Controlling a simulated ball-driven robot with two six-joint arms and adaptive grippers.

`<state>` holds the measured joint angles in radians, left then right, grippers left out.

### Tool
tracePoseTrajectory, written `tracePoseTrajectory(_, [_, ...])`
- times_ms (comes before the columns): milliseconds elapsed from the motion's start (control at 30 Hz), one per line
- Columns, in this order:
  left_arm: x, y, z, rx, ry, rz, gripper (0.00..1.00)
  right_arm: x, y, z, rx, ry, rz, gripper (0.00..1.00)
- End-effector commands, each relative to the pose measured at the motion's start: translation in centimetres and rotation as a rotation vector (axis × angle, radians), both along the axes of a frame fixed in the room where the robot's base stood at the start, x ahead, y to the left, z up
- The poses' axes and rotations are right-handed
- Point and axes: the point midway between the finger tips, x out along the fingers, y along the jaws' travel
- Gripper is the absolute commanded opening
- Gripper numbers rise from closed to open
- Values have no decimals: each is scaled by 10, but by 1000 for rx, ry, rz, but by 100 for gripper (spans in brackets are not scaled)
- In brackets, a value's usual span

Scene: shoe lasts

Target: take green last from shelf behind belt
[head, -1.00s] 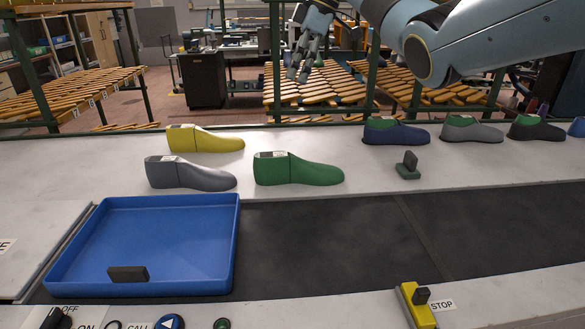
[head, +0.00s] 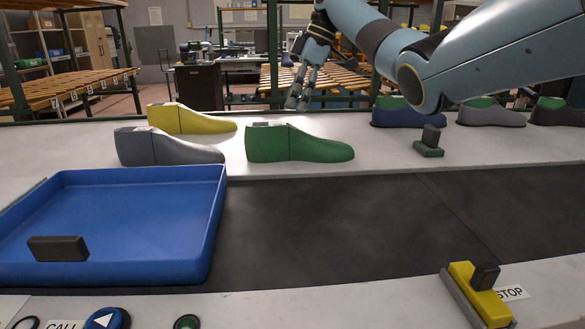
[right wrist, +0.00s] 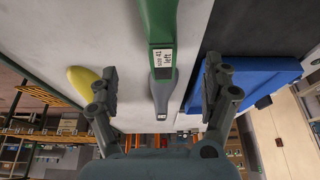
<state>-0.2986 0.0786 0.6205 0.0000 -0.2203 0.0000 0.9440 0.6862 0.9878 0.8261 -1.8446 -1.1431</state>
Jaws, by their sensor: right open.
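The green last (head: 300,143) lies on the white shelf behind the dark belt (head: 350,215), toe to the right. In the right wrist view the green last (right wrist: 158,20) is at the top, with a white size label reading 41 left on its heel end. My right gripper (head: 300,98) is open and empty, above and behind the green last in the head view. In the right wrist view its open fingers (right wrist: 162,65) stand on either side of the line of the green and grey lasts. My left gripper is not in view.
A grey last (head: 168,147) and a yellow last (head: 192,119) lie left of the green one. A blue last (head: 405,117) and dark lasts stand right, past a small green-based block (head: 430,143). A blue tray (head: 215,225) and yellow stop device (head: 480,290) are in front.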

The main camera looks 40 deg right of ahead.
Motion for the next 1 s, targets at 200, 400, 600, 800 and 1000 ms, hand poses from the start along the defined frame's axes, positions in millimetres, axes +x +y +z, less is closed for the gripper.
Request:
tracePoseTrajectory(200, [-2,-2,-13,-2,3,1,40,1,1,-19,0,3,0,82])
tracePoseTrajectory(400, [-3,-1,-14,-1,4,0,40,8,10,-44,2,5,1,82])
tracePoseTrajectory(600, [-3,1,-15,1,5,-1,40,14,17,-67,0,3,0,82])
tracePoseTrajectory(800, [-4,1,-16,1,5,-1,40,18,24,-89,2,5,1,82])
tracePoseTrajectory(1000, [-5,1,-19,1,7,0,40,24,32,-113,0,3,1,82])
